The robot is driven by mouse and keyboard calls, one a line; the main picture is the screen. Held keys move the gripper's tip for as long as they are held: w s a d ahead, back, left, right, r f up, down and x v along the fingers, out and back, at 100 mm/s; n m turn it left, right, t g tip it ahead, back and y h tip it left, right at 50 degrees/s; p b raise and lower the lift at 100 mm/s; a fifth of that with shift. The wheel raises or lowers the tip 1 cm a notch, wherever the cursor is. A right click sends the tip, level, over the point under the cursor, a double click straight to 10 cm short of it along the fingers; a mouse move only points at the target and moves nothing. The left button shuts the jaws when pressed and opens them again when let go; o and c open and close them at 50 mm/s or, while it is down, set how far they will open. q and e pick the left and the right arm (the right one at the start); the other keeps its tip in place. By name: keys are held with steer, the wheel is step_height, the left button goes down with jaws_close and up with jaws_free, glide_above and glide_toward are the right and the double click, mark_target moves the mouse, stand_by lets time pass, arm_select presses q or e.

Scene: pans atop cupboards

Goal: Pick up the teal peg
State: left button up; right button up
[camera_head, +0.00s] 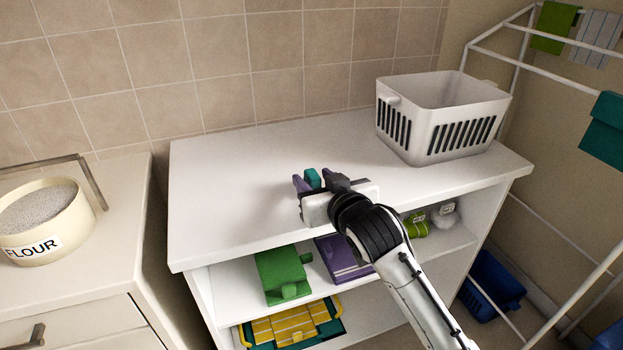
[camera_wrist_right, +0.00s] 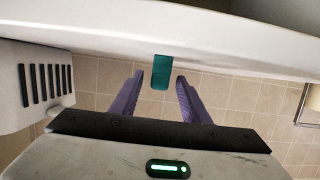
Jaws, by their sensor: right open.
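The teal peg (camera_head: 313,178) is a small upright block on the white top of the cupboard (camera_head: 235,195), near the middle. My right gripper (camera_head: 311,182) is low over the cupboard top, its purple fingers pointing towards the back wall. It is open. In the right wrist view, where the scene appears upside down, the peg (camera_wrist_right: 161,73) stands between the two fingertips, with a visible gap on each side. The peg's lower part is hidden by the gripper in the head view. My left gripper is not in view.
A white slotted basket (camera_head: 440,115) stands at the right end of the cupboard top. Green (camera_head: 283,273) and purple (camera_head: 340,262) items sit on the shelf below. A flour tub (camera_head: 45,225) is on the left counter. A white drying rack (camera_head: 500,38) stands right. The cupboard top's left part is clear.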

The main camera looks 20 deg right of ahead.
mark_target(306, 174)
steer(key=shift+x, duration=2.8)
steer(key=shift+f, duration=0.15)
